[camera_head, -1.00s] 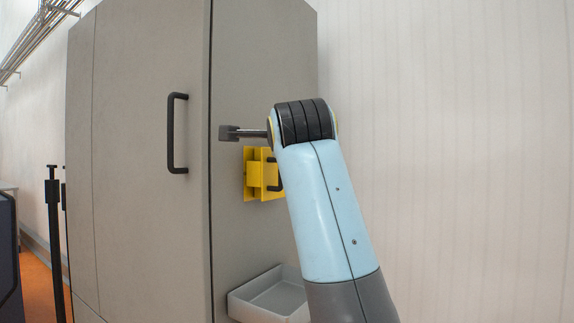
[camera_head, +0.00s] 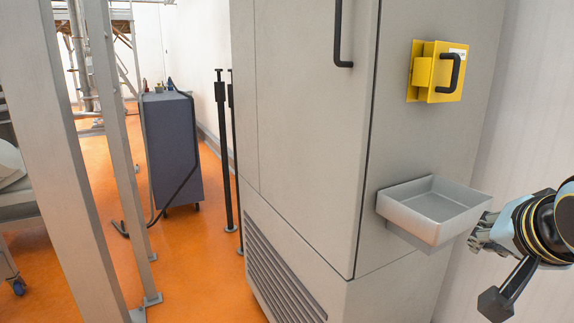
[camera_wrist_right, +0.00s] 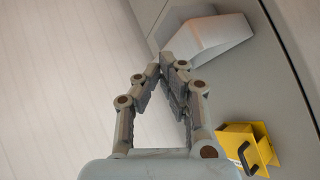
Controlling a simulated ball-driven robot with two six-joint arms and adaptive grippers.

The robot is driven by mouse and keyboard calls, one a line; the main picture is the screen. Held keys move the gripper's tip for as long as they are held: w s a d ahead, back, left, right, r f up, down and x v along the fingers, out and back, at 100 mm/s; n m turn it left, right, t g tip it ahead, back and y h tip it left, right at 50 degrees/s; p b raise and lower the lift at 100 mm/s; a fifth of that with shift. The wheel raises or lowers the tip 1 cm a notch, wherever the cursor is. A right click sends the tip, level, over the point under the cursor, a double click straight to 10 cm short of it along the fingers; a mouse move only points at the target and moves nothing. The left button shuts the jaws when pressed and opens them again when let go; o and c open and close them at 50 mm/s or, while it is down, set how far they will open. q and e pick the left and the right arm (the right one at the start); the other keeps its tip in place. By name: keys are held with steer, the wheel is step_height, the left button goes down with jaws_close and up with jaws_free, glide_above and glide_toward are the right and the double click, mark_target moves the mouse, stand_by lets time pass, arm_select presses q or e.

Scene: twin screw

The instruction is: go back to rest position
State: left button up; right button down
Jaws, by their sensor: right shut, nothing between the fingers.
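My right gripper (camera_head: 482,236) is at the lower right in the head view, beside the right end of the grey tray on the cabinet side. In the right wrist view its fingers (camera_wrist_right: 165,68) come together at the tips, with nothing held. In that view the tray (camera_wrist_right: 215,40) lies beyond the fingertips; I cannot tell whether they touch it. My left gripper is not in view.
A tall grey cabinet (camera_head: 310,140) fills the middle. On its side are a yellow box with a black handle (camera_head: 437,72) and the grey tray (camera_head: 405,208). Metal posts (camera_head: 75,170) stand at left; a dark cart (camera_head: 172,150) stands behind on orange floor.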

steer(key=s+a+f+n+g+y, duration=0.1)
steer(key=s+f+n+g, duration=0.35)
steer(key=s, duration=0.75)
steer(key=s+a+f+n+g+y, duration=0.1)
steer(key=s+f+n+g, duration=0.1)
steer(key=s+f+n, duration=0.65)
steer(key=s+d+f+m+g, duration=0.1)
steer(key=s+f+m, duration=0.1)
steer(key=f, duration=1.1)
steer(key=s+d+f+m, duration=0.1)
steer(key=s+d+f, duration=0.15)
steer(key=f, duration=0.95)
steer(key=s+f+g, duration=0.1)
steer(key=s+f, duration=1.6)
steer(key=s, duration=0.1)
steer(key=shift+s+f, duration=0.15)
steer(key=shift+s, duration=0.1)
steer(key=shift+d+m+g, duration=0.1)
steer(key=shift+m+g, duration=0.15)
steer(key=shift+m, duration=0.05)
